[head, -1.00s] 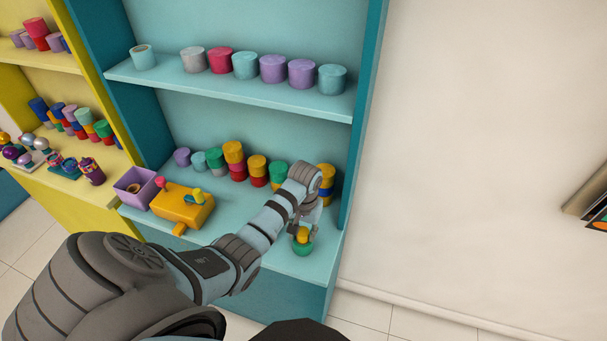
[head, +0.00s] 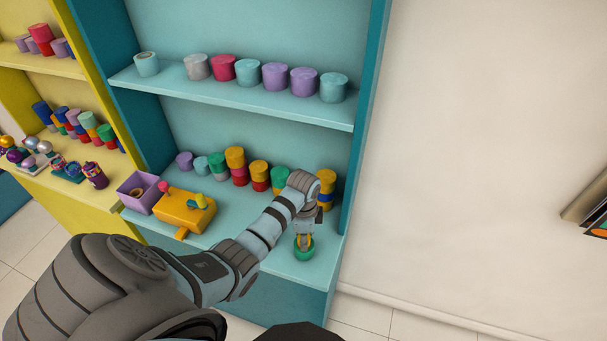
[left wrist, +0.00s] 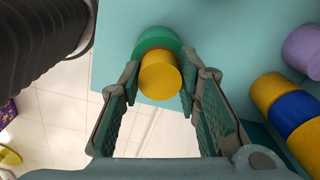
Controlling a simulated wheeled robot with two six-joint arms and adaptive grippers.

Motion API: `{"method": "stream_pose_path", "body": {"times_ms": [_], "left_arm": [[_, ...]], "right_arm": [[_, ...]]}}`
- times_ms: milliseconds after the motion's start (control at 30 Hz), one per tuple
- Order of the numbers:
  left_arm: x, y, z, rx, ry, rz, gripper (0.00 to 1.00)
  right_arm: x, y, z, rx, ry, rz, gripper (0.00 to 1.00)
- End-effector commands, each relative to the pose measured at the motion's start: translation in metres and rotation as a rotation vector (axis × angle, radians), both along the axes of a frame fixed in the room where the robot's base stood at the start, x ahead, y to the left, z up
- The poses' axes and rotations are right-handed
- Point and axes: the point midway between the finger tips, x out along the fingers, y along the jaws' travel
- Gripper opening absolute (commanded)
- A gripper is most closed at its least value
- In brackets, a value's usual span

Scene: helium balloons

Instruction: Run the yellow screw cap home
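The yellow screw cap (left wrist: 160,78) sits over a green round base (left wrist: 166,40) at the right front of the lower teal shelf. A reddish-brown band shows between cap and base in the left wrist view. In the head view the base (head: 303,254) stands below my left gripper (head: 304,240), which points down. In the left wrist view, the fingertips of my left gripper (left wrist: 160,88) lie against both sides of the cap, and it looks shut on it. The fingers partly hide the cap in the head view. My right gripper is in neither view.
A stacked yellow-and-blue cylinder (head: 326,188) stands close behind my left gripper. Several stacked cylinders line the shelf back. An orange box (head: 183,209) and a purple open box (head: 139,190) stand left. The shelf's front edge is close to the base.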

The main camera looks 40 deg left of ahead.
Motion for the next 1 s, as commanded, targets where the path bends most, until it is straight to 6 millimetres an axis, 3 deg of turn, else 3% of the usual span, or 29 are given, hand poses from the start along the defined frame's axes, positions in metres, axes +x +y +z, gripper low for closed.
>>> {"method": "stream_pose_path", "body": {"times_ms": [33,133,467,567,800,1000], "left_arm": [[-0.002,-0.003,-0.002,-0.009,0.005,-0.001,0.37],[-0.001,-0.003,-0.001,-0.007,0.004,0.0,0.53],[0.0,-0.001,0.001,-0.003,0.002,0.002,0.54],[0.0,-0.001,0.014,-0.003,0.0,0.001,0.54],[-0.001,-0.003,0.065,-0.003,0.0,0.0,0.54],[-0.002,-0.004,0.075,-0.002,0.003,0.001,0.54]], "right_arm": [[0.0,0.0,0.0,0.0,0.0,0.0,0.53],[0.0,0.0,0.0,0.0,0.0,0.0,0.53],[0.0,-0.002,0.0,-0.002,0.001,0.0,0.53],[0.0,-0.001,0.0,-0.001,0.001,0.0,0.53],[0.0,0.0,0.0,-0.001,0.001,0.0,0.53],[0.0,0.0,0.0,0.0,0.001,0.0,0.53]]}}
